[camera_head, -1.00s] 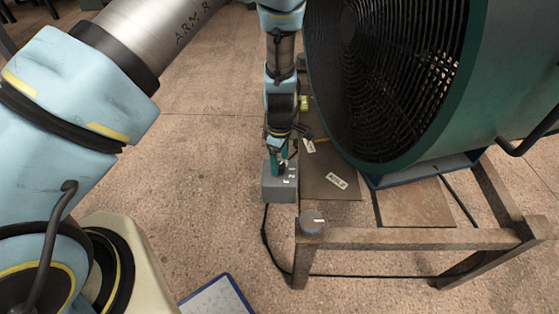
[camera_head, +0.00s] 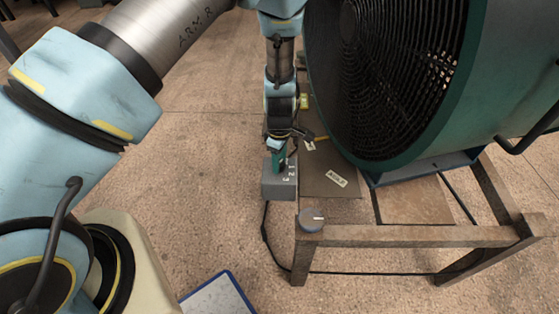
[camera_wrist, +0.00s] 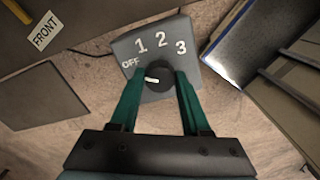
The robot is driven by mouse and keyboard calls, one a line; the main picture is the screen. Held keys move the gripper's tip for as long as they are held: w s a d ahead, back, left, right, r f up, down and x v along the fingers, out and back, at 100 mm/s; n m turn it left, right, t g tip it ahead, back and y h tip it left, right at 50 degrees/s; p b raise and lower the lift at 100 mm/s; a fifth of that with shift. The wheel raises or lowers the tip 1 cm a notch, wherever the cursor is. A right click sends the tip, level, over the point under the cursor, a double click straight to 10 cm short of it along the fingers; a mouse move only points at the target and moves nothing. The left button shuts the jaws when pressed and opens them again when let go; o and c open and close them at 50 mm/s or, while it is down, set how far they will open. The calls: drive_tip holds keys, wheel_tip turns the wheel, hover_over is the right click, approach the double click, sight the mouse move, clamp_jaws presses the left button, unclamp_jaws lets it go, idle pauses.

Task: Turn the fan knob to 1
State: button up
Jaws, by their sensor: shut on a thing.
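The grey control box (camera_wrist: 157,50) carries the labels OFF, 1, 2 and 3 in the wrist view. Its black round knob (camera_wrist: 154,72) has a white mark that points left, nearest the OFF label. My gripper (camera_wrist: 156,78) has its two green fingers on either side of the knob, shut on it. In the head view, the box (camera_head: 279,190) stands at the table's left edge, and my gripper (camera_head: 279,161) reaches down onto it, hiding the knob. The large green fan (camera_head: 395,80) stands to the right.
The wooden stand (camera_head: 420,236) carries the fan, with a small grey round dial (camera_head: 311,219) on its near corner. A tagged plate (camera_head: 325,180) lies beside the box. A black cable (camera_head: 265,235) runs down from the box. A blue-edged panel (camera_head: 222,295) is at the bottom.

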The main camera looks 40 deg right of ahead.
clamp_jaws()
drive_tip(key=shift+m, duration=0.3)
drive_tip(key=m+b, duration=0.2)
drive_tip(key=m, duration=0.1)
drive_tip(key=shift+f+m, duration=0.1)
drive_tip(key=shift+m, duration=0.2)
drive_tip(key=shift+m+b, duration=0.7)
drive_tip(key=shift+m, duration=1.1)
drive_tip(key=o, duration=1)
unclamp_jaws()
drive_tip(key=shift+c, duration=0.2)
